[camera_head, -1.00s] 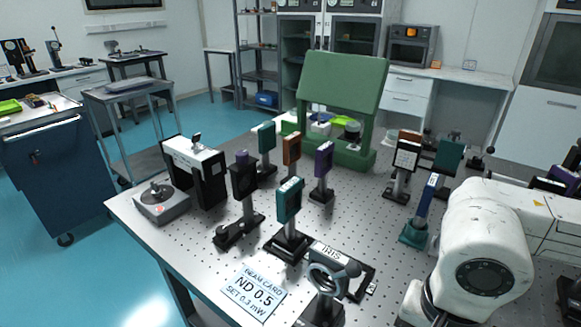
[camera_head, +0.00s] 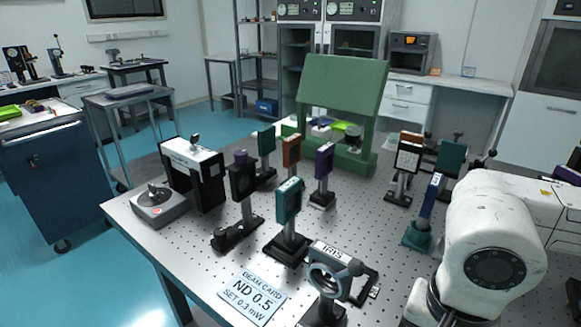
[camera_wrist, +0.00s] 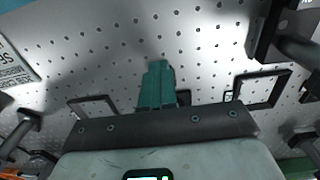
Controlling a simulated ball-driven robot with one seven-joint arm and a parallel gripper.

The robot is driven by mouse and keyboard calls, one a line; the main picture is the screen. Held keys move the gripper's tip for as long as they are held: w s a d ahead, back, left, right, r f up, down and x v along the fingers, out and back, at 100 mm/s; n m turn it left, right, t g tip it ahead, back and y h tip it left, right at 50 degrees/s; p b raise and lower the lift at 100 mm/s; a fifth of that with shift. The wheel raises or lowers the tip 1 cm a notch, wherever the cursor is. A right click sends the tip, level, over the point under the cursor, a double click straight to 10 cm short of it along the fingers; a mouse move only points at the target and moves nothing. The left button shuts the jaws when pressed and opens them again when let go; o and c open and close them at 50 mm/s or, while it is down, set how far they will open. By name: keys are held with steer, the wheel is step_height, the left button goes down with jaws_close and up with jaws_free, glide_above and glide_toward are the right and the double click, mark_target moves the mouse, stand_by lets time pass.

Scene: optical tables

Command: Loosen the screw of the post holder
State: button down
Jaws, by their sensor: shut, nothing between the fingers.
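My gripper (camera_wrist: 158,68) shows in the wrist view as two teal fingers pressed together, shut and empty above the perforated table top. I cannot tell which holder is meant, and no screw is clear in the wrist view. No post touches the fingers there.
A beam card (camera_head: 252,298) lies at the table's front. A grey box with a knob (camera_head: 158,207) and a black-and-white device (camera_head: 194,172) stand at the left edge. A green frame (camera_head: 343,85) stands at the back. Dark mounts (camera_wrist: 262,35) flank my gripper.

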steer(key=shift+a+f+b, duration=0.4)
steer(key=shift+f+b, duration=0.05)
steer(key=shift+f, duration=0.4)
steer(key=shift+s+r, duration=0.1)
steer(key=shift+r, duration=0.25)
steer(key=shift+a+r+p, duration=0.2)
steer(key=shift+r+p, duration=0.05)
steer(key=shift+p, duration=0.2)
steer(key=shift+d+r+p, duration=0.15)
steer(key=shift+r+p, duration=1.2)
steer(key=shift+r, duration=1.35)
